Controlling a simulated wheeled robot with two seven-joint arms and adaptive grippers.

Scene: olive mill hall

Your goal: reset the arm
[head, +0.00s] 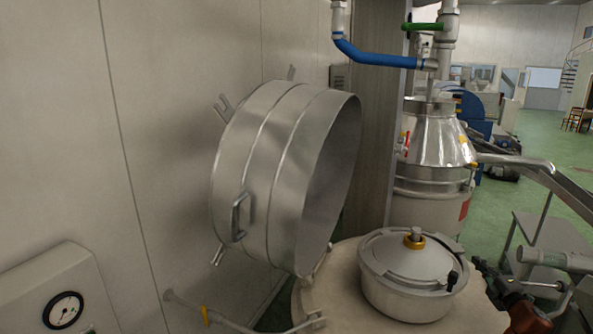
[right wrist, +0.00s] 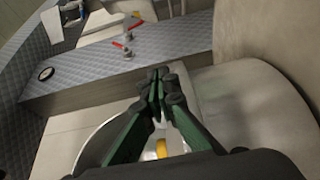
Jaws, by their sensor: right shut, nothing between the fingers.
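My right gripper (head: 481,266) is at the lower right of the head view, just right of a lidded steel pot (head: 400,290). I cannot tell whether it touches the pot. In the right wrist view the dark green fingers (right wrist: 158,82) meet at their tips, shut with nothing between them. Behind them, part of a round pale rim and a yellow knob (right wrist: 161,148) show. My left gripper is not in view.
A large open steel drum (head: 265,175) stands tilted beside the wall, left of the pot. A gauge box (head: 55,295) is at the lower left. A steel separator (head: 433,165) with a blue pipe (head: 375,55) stands behind. Green floor (head: 540,130) is open at the far right.

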